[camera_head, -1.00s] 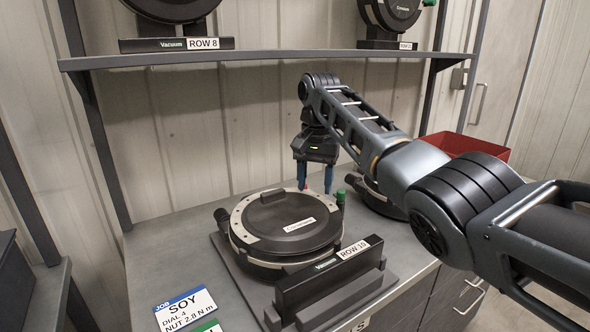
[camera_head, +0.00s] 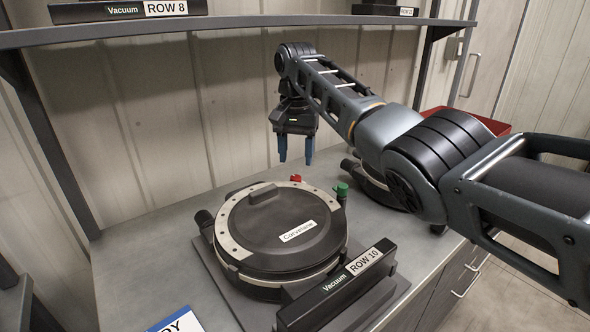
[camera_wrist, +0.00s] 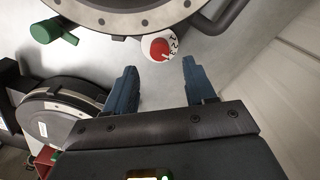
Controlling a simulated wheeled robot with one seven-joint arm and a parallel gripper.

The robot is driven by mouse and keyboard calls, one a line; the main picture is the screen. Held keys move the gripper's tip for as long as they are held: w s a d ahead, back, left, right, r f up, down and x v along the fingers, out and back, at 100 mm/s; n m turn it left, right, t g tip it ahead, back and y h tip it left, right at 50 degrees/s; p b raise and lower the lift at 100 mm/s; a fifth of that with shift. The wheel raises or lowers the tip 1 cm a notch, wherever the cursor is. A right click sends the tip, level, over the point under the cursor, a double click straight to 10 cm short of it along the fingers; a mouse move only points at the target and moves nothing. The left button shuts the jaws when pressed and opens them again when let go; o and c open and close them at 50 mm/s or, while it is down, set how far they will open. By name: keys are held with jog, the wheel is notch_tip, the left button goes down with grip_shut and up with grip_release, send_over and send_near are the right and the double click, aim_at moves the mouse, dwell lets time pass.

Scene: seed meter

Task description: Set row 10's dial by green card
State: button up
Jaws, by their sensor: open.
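The row 10 meter (camera_head: 340,290) is a round black housing with a pale rim and a black lid, lying on a base plate on the bench. Its dial is a red knob (camera_head: 296,178) at the back rim. In the wrist view the red knob (camera_wrist: 160,48) sits on a white numbered face; small digits show, but the setting cannot be read surely. My gripper (camera_head: 295,161) is open and empty, its blue fingers above the knob. In the wrist view the gripper's fingertips (camera_wrist: 159,66) lie either side of and short of the knob. No green card is in view.
A blue-edged card (camera_head: 176,321) is cut off at the bottom. A green-capped fitting (camera_head: 341,190) stands on the meter's right side. A second meter (camera_head: 372,190) is behind my arm, with a red bin (camera_head: 478,121) beyond. A shelf (camera_head: 230,31) runs above.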

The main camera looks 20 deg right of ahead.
aim_at(296, 176)
jog(key=shift+f, duration=2.7)
jog(key=shift+c, duration=0.4)
grip_shut()
jog(key=shift+a+n+p, duration=0.1)
jog(key=shift+n+p, duration=0.35)
jog(key=shift+n, duration=2.45)
jog(key=shift+r, duration=0.1)
jog(key=shift+o, duration=0.4)
grip_release()
